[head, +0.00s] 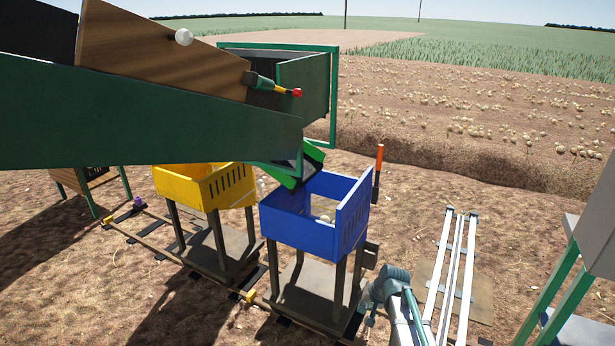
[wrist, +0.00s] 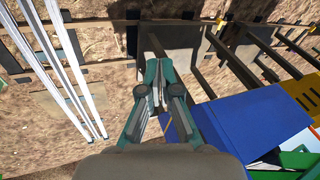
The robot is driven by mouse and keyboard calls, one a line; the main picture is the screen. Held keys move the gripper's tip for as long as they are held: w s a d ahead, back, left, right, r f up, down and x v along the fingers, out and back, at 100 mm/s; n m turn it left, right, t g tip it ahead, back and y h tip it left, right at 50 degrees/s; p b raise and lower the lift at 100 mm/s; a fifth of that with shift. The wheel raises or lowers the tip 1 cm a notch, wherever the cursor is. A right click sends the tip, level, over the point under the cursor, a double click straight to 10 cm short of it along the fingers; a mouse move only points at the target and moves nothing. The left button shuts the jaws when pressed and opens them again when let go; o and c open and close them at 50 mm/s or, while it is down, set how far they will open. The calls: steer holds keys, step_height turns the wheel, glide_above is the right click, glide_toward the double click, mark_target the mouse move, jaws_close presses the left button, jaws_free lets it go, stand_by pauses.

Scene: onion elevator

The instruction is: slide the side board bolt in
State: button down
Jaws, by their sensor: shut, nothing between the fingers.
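A wooden side board (head: 160,52) with a white knob (head: 183,37) sits at the upper left in the head view, above a dark green chute wall. At its right end is a bolt-like part (head: 275,86) with a green body and a yellow and red tip. I cannot tell how far it is in. My gripper (head: 369,319) is low at the bottom of the head view, right of the blue crate's stand and well away from the bolt. In the wrist view my gripper (wrist: 158,66) has its teal fingers together, with nothing between them. The bolt is not in the wrist view.
A blue crate (head: 298,227) and a yellow crate (head: 185,188) stand on legged frames. The blue crate is close to my gripper in the wrist view (wrist: 262,122). An orange-tipped post (head: 379,160) stands behind. White rails (head: 460,265) lie at right.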

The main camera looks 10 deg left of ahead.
steer(key=w+a+r+m+t+y, duration=0.1)
steer(key=w+a+r, duration=0.3)
steer(key=r, duration=0.5)
steer(key=w+a+r+t+y, duration=0.1)
steer(key=w+a+r+t, duration=0.15)
steer(key=w+r, duration=0.45)
steer(key=w+a+r+m+t+y, duration=0.1)
steer(key=w+a+r, duration=0.3)
steer(key=r, duration=0.6)
steer(key=w+a+r+m+t+y, duration=0.1)
steer(key=w+a+r+m+y, duration=0.1)
steer(key=r, duration=0.9)
steer(key=w+a+r+m+t+y, duration=0.2)
steer(key=w+r+m, duration=0.1)
steer(key=r, duration=0.9)
steer(key=w+a+r+m+t+y+p, duration=0.1)
steer(key=w+r, duration=0.4)
steer(key=r, duration=0.6)
steer(key=shift+a+r+m+t+y, duration=0.4)
steer(key=shift+a+m+t, duration=0.2)
steer(key=shift+m, duration=0.5)
steer(key=shift+w+a, duration=0.1)
steer(key=shift+w, duration=0.05)
